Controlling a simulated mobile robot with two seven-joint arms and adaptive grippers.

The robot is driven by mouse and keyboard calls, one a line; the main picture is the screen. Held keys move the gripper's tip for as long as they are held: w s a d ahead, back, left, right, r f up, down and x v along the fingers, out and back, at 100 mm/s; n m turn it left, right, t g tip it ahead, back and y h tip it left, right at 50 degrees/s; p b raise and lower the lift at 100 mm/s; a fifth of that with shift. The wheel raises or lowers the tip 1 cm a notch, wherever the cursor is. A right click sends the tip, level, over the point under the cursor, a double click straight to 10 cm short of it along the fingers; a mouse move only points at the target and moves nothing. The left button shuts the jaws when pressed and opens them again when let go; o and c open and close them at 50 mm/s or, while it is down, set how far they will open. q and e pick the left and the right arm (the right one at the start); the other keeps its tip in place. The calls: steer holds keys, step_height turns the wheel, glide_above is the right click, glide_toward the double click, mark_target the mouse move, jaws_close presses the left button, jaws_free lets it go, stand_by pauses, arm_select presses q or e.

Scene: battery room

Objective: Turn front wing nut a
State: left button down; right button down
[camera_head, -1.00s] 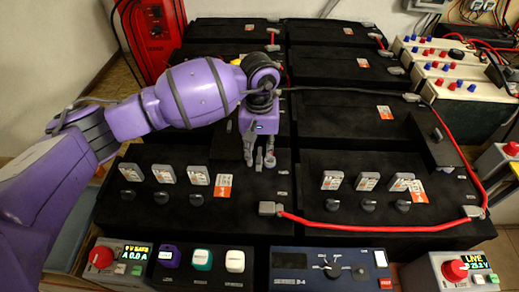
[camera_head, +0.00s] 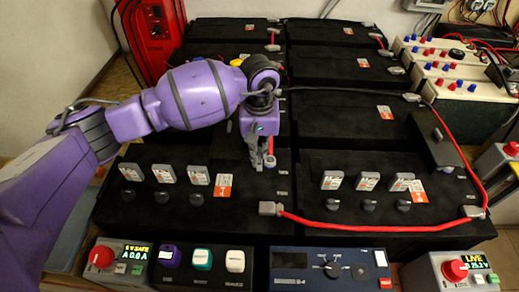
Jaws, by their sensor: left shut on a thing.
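My left gripper (camera_head: 263,163) reaches down over the back right part of the front left battery block (camera_head: 262,187). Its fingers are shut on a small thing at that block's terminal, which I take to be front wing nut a. The fingers cover most of it, so its shape and angle cannot be told. My right gripper is not in view.
A red cable (camera_head: 370,229) runs from a grey clamp (camera_head: 269,208) across the front right block (camera_head: 400,185). Grey tags and black knobs stand on both front blocks. Control boxes, including a blue panel (camera_head: 290,272), line the front edge. A red charger (camera_head: 155,35) stands back left.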

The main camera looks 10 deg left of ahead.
arm_select(q)
steer(key=n, duration=0.6)
steer(key=shift+r, duration=0.1)
steer(key=n+p, duration=0.1)
steer(key=n, duration=0.2)
steer(key=shift+n, duration=0.4)
steer(key=n+p, duration=0.1)
steer(key=n, duration=0.2)
steer(key=shift+n, duration=0.3)
steer(key=shift+n+p, duration=0.6)
steer(key=shift+n, duration=1.6)
steer(key=c, duration=1.8)
jaws_free()
steer(key=shift+c, duration=0.2)
